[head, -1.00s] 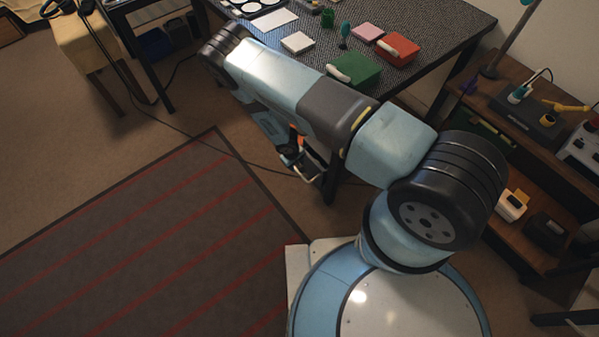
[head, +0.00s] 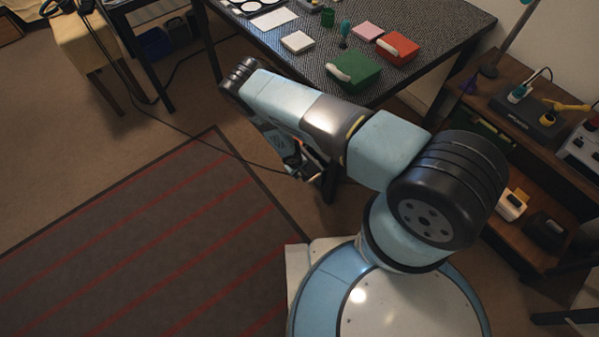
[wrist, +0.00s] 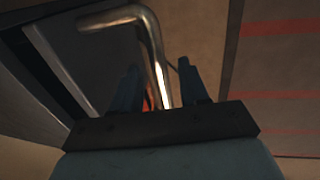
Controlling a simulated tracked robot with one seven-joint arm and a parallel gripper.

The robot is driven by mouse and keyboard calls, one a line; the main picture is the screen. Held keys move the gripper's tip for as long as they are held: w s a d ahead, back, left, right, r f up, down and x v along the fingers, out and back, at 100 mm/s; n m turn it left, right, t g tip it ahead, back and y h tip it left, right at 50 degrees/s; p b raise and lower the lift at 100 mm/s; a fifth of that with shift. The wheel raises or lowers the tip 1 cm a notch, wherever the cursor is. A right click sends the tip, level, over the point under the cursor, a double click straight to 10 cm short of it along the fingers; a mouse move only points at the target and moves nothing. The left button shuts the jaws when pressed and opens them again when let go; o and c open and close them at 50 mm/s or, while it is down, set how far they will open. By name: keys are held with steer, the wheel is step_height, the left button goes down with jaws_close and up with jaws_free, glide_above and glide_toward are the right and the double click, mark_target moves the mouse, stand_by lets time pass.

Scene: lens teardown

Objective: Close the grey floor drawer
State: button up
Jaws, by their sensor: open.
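In the wrist view a bent, shiny metal handle bar (wrist: 156,52) runs down between the two dark fingers of my gripper (wrist: 158,70). The fingers are apart, with the bar in the gap; I cannot tell whether either finger touches it. A dark grey panel (wrist: 98,62) with a pale edge lies to the left of the bar and looks like part of the grey drawer. How far the drawer stands out cannot be told. In the head view my gripper (head: 303,174) is low near the floor beside the dark table, and my arm hides most of that area.
The dark table (head: 440,30) carries a green box (head: 353,72), a red box (head: 398,47) and small items. A brown shelf unit (head: 500,120) stands at the right. A striped rug (head: 130,240) covers the left floor. A cable (head: 190,135) runs across the floor.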

jaws_close()
steer(key=shift+d, duration=0.1)
stand_by(0.5)
